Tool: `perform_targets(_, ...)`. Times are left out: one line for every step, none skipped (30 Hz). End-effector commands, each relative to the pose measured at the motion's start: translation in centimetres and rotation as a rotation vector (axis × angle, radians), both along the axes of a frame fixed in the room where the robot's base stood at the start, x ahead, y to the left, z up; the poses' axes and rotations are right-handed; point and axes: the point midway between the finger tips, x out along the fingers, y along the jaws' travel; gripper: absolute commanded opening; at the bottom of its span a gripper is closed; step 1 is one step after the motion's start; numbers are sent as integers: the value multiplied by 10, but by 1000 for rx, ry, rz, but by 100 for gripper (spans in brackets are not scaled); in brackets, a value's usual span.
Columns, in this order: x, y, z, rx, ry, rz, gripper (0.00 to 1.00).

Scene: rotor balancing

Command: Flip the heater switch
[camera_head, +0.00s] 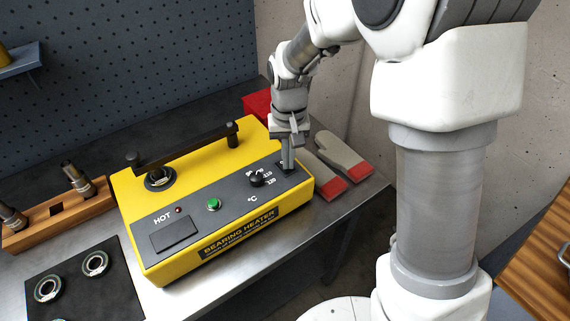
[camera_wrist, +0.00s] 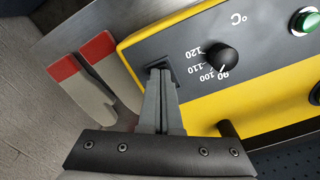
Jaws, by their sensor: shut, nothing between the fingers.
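The yellow bearing heater (camera_head: 160,260) stands on the metal bench, with a dark grey panel on top. The heater switch (camera_wrist: 157,66) is a small black part at the panel's end, beside the temperature knob (camera_wrist: 223,58). My gripper (camera_head: 289,170) is shut and empty, pointing down with its fingertips at the switch. In the wrist view the closed fingers (camera_wrist: 160,78) cover much of the switch. I cannot tell which way the switch is tipped, nor whether the fingertips press on it.
A green button (camera_head: 214,204) and a small red HOT light (camera_head: 178,210) are on the panel. A dark bar (camera_head: 190,148) spans the heater's back. Gloves (camera_head: 342,158) lie to the right. A wooden rack (camera_head: 50,226) and a dark mat with rings (camera_head: 105,290) are at left.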

Motion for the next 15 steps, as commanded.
perform_targets(0,0,-2,0,0,0,0)
perform_targets(0,0,-2,0,0,0,0)
perform_targets(0,0,-3,0,0,0,0)
perform_targets(0,0,-3,0,0,0,0)
perform_targets(0,0,-3,0,0,0,0)
perform_targets(0,0,-4,0,0,0,0)
perform_targets(0,0,-5,0,0,0,0)
perform_targets(0,0,-5,0,0,0,0)
perform_targets(0,0,-6,0,0,0,0)
perform_targets(0,0,-5,0,0,0,0)
perform_targets(0,0,-4,0,0,0,0)
perform_targets(0,0,-4,0,0,0,0)
perform_targets(0,0,-3,0,0,0,0)
perform_targets(0,0,-2,0,0,0,0)
perform_targets(0,0,1,0,-1,0,0)
